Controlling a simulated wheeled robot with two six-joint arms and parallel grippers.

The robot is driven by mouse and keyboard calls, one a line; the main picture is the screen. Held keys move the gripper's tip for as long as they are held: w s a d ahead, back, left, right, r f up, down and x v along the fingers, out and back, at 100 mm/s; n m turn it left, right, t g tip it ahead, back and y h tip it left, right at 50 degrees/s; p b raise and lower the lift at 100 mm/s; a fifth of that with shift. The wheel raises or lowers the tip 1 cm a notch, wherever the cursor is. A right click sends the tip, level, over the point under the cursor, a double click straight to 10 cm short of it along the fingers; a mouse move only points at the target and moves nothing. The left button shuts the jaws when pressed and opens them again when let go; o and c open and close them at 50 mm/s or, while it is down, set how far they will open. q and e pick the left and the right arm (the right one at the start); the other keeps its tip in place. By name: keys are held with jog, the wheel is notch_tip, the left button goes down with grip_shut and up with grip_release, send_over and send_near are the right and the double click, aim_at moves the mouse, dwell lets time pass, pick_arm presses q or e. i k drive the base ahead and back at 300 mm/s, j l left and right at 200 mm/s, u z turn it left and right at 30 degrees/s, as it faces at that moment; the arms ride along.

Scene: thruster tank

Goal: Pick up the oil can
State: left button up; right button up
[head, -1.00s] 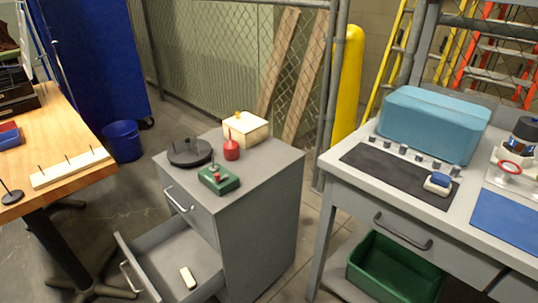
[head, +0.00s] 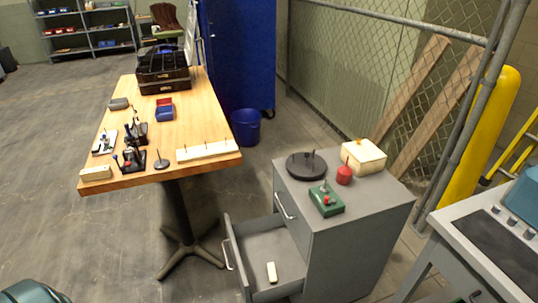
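A small red can with a pointed top, which looks like the oil can (head: 344,175), stands upright on top of the grey drawer cabinet (head: 385,205) in the head view. It sits between a dark round plate with upright pins (head: 306,166) and a cream box (head: 364,157). A green box with a red knob (head: 327,201) is in front of it. Neither of my grippers is recognisable in the view, and nothing holds the can.
The cabinet's lower drawer (head: 235,249) is pulled open, with a pale block (head: 271,272) inside. A wooden workbench (head: 190,120) with tools and bins stands left. A grey bench (head: 470,240) stands right. Open floor (head: 60,200) lies left of the workbench.

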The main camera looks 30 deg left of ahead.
aim_at(345, 173)
jog(key=u, duration=0.35)
jog(key=k+j+u, duration=0.1)
jog(key=u, duration=0.25)
jog(key=j+u, duration=0.15)
jog(key=u, duration=0.2)
jog(key=i+j+z, duration=0.35)
jog(key=j, duration=0.25)
jog(key=i+j+z, duration=0.15)
jog(key=j, duration=0.2)
